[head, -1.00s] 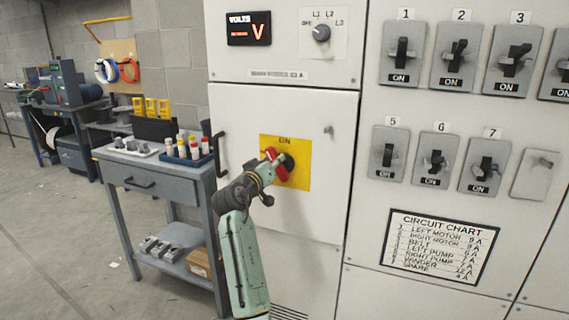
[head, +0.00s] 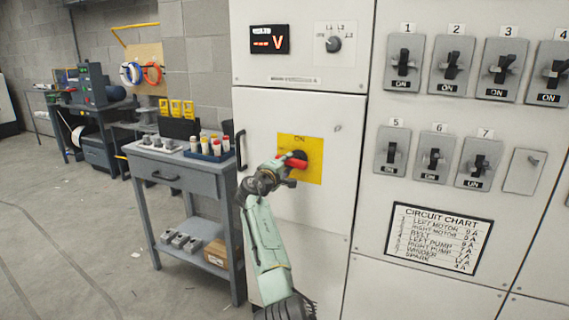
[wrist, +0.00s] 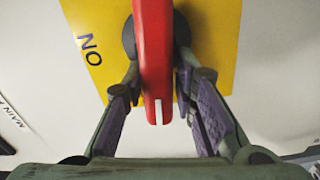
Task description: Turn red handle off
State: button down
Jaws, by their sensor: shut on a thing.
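The red handle (head: 293,161) sits on a dark round hub on a yellow plate (head: 313,174), which is fixed to the white cabinet door. In the head view the handle lies close to level, below the plate's "ON" label. My gripper (head: 283,170) is at the handle, reaching from the lower left. In the wrist view the red handle (wrist: 153,60) runs between the two fingers of my gripper (wrist: 160,78), with its white-marked end toward the palm. The fingers are shut on it. The label below the handle is hidden by my arm.
Breaker switches (head: 403,62) marked ON fill the panel to the right, above a circuit chart (head: 437,238). A grey workbench (head: 180,165) with bottles stands left, close to my arm. Open floor lies left.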

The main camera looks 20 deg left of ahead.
jog(key=shift+w+d+r+n+p, duration=0.15)
jog(key=shift+r+n+p, duration=0.25)
jog(key=shift+n, duration=0.4)
jog(key=c, duration=1.4)
grip_release()
jog(key=shift+f, duration=0.15)
jog(key=shift+f, duration=0.2)
jog(key=s, duration=1.2)
jog(key=shift+a, duration=0.25)
